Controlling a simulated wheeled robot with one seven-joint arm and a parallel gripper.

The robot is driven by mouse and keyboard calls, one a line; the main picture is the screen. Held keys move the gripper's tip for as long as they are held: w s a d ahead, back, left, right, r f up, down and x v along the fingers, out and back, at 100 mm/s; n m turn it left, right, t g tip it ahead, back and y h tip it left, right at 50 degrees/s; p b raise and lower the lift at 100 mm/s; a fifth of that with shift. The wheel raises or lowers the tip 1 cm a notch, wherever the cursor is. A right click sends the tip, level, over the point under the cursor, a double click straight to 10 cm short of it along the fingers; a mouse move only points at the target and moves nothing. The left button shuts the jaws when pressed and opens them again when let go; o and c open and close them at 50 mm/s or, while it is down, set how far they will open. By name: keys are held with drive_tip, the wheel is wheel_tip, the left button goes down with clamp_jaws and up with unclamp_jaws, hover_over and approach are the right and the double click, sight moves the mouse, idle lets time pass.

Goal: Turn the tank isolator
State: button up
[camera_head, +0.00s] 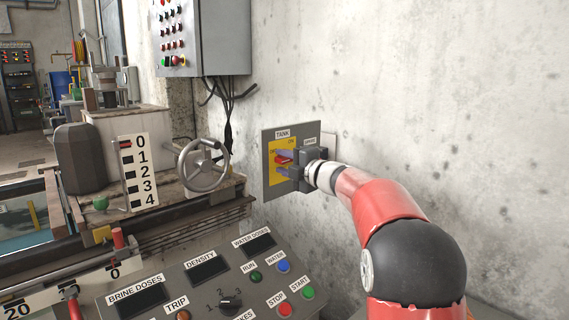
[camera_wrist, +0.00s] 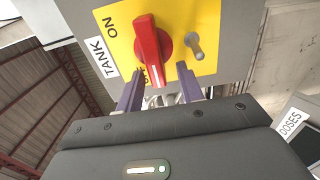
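The tank isolator is a red rotary handle (camera_wrist: 147,40) on a yellow plate (camera_wrist: 120,52), with a TANK label to its left in the wrist view. ON is printed at the upper left; the other mark is partly hidden near the handle's lower end. In the head view the red handle (camera_head: 283,157) shows small on the grey panel (camera_head: 267,142) on the wall. My gripper (camera_wrist: 158,70) is open, its two fingers apart either side of the handle's lower end. Contact with the handle cannot be told. In the head view my gripper (camera_head: 283,163) partly covers the panel.
A small metal peg (camera_wrist: 195,45) sticks out right of the handle. In the head view, a handwheel (camera_head: 204,165) stands left of the panel, a grey control box (camera_head: 215,35) hangs above, and a button console (camera_head: 215,275) lies below. The wall at right is bare.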

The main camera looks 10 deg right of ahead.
drive_tip(key=v, duration=0.7)
drive_tip(key=shift+s+d, duration=0.2)
drive_tip(key=shift+s, duration=0.15)
drive_tip(key=s+d+r+m+t+h+p, duration=0.1)
drive_tip(key=s+d+r+m+h+p, duration=0.15)
drive_tip(key=s+m+h, duration=0.45)
drive_tip(key=s+d+r+m+h+p, duration=0.25)
drive_tip(key=s+m+h, duration=0.2)
drive_tip(key=m, duration=0.35)
drive_tip(key=s+a+f+m+g+p, duration=0.1)
drive_tip(key=s+a+f+m+g, duration=0.1)
drive_tip(key=s+f, duration=0.3)
drive_tip(key=s+a+f+m+g+y+p, duration=0.1)
drive_tip(key=s+f+m+g, duration=0.3)
drive_tip(key=s, duration=1)
drive_tip(key=s+a+f+m+g+p, duration=0.1)
drive_tip(key=s+a+f+m+g, duration=0.3)
drive_tip(key=s+f, duration=0.3)
drive_tip(key=s, duration=0.2)
drive_tip(key=shift+s, duration=0.3)
